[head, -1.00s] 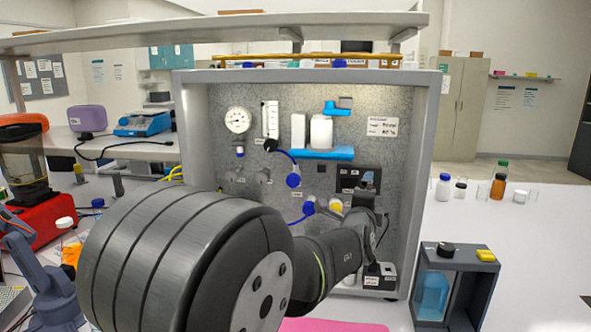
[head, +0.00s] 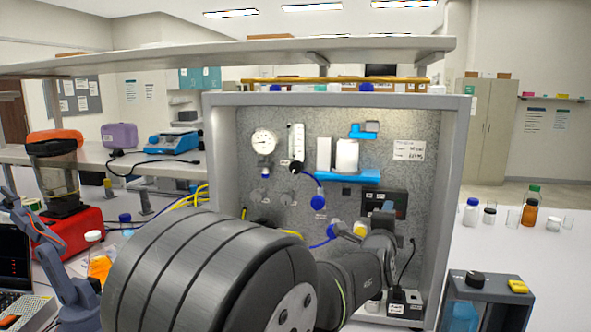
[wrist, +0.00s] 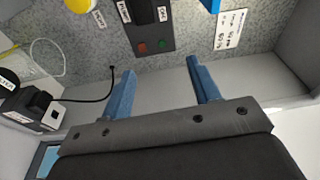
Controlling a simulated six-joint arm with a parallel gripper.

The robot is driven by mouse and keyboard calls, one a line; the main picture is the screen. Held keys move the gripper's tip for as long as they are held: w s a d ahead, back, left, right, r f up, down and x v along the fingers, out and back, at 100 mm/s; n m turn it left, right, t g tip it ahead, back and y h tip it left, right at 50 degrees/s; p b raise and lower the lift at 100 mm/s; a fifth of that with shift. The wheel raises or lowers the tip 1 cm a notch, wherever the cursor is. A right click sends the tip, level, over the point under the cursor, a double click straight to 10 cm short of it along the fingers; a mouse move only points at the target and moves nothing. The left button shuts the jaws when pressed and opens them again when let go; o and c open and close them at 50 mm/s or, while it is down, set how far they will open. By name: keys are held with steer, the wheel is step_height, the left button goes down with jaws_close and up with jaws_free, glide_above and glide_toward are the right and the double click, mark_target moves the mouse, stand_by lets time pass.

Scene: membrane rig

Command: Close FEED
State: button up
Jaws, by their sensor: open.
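The membrane rig's speckled back panel (head: 275,215) carries several valves and knobs. A blue round knob (head: 318,202) sits mid-panel with a blue tube running up to a black fitting (head: 296,167). A second blue handle (head: 333,231) and a yellow knob (head: 360,228) sit lower, beside my wrist. The labels are too small to read, so I cannot tell which part is FEED. In the wrist view, my gripper (wrist: 160,68) has its two blue fingers apart with nothing between them. It faces the panel's lower part; a yellow knob (wrist: 79,4) is at the top left. My arm hides the rig's lower left.
A black switch panel (wrist: 148,25) with red and green buttons lies beyond the fingers. A small box (wrist: 35,108) with a black cable is at left. The rig's side wall (head: 452,200) bounds the right. A dark-framed box (head: 482,290) stands outside it.

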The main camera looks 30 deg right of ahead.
steer(key=w+a+r+n+h, duration=0.1)
steer(key=w+a+r+n, duration=0.7)
steer(key=a, duration=0.3)
steer(key=n+t+y, duration=0.1)
steer(key=n+y, duration=0.1)
steer(key=n, duration=0.7)
glide_toward(295, 169)
steer(key=shift+n, duration=0.3)
steer(key=x, duration=1.1)
steer(key=c, duration=1)
